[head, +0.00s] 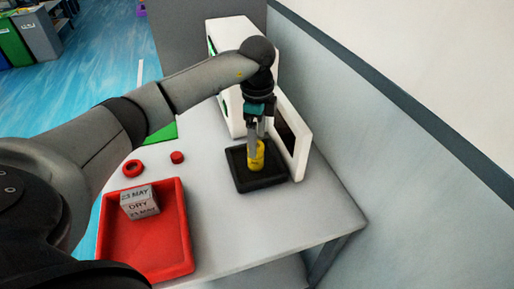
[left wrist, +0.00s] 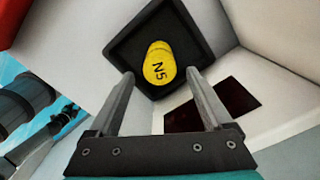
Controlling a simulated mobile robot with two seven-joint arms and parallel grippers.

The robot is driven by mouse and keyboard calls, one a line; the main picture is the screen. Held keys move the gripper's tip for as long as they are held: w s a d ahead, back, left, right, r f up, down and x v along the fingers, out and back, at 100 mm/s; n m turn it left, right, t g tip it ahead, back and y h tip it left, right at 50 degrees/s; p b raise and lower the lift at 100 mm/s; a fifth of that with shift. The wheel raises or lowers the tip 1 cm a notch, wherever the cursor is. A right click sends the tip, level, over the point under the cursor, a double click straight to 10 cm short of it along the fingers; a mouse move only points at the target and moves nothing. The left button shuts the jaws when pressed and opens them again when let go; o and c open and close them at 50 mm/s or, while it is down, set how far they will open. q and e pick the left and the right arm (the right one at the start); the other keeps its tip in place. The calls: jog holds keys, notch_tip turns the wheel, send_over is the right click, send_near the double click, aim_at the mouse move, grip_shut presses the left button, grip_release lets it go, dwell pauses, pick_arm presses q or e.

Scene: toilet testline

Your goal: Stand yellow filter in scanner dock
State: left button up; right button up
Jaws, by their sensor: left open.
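The yellow filter (head: 257,155) stands in the black square scanner dock (head: 262,183), in front of the white scanner. In the left wrist view the filter (left wrist: 159,66) shows its top, marked "N5", inside the dock tray (left wrist: 124,54). My left gripper (head: 256,148) is above the dock, pointing down at the filter. In the left wrist view its two fingers (left wrist: 160,82) are apart, with the filter beyond their tips and no clear contact. My right gripper is not in view.
A white scanner panel with a dark window (head: 300,143) stands close to the dock's right. A red tray (head: 150,245) holds a grey labelled box (head: 140,202). A red ring (head: 133,168) and a small red cap (head: 177,157) lie nearby. The table's front right is clear.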

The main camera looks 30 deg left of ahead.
pick_arm(q)
notch_tip(320, 180, up, 4)
jog(key=shift+r+p, duration=0.1)
jog(key=shift+p, duration=0.25)
jog(key=shift+r, duration=0.3)
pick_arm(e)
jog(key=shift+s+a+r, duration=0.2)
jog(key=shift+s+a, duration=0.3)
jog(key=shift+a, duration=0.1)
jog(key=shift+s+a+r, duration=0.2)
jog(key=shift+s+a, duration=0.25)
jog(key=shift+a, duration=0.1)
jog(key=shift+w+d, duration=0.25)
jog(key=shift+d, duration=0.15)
